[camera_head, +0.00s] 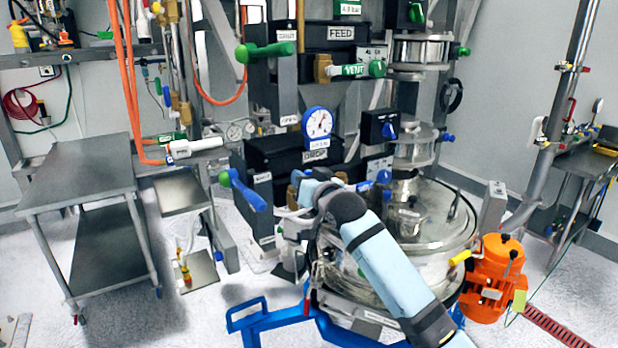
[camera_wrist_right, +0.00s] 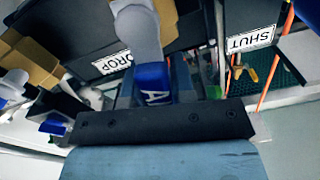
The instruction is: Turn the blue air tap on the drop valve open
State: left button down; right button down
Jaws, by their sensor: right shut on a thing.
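My right arm comes in from the lower right, and its gripper (camera_head: 316,194) is at the black drop valve box (camera_head: 292,150) with the DROP label. In the right wrist view the blue air tap (camera_wrist_right: 153,82), marked with a letter A, sits close against the dark gripper body (camera_wrist_right: 160,126). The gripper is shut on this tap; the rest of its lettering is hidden. In the head view my arm and hand cover most of the tap. My left gripper is not in view.
A blue lever (camera_head: 248,190) stands left of the hand. A pressure gauge (camera_head: 317,122) is above. A steel table (camera_head: 80,170) stands at left.

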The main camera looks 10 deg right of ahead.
jog(key=shift+s+a+n+p, duration=0.2)
jog(key=shift+a+n+p, duration=0.3)
jog(key=shift+n, duration=0.6)
jog(key=shift+a, duration=0.1)
jog(key=c, duration=1)
grip_release()
jog(key=shift+o, duration=0.2)
jog(key=shift+s, duration=0.15)
jog(key=shift+s, duration=0.35)
jog(key=b+v, duration=0.3)
jog(key=v, duration=1)
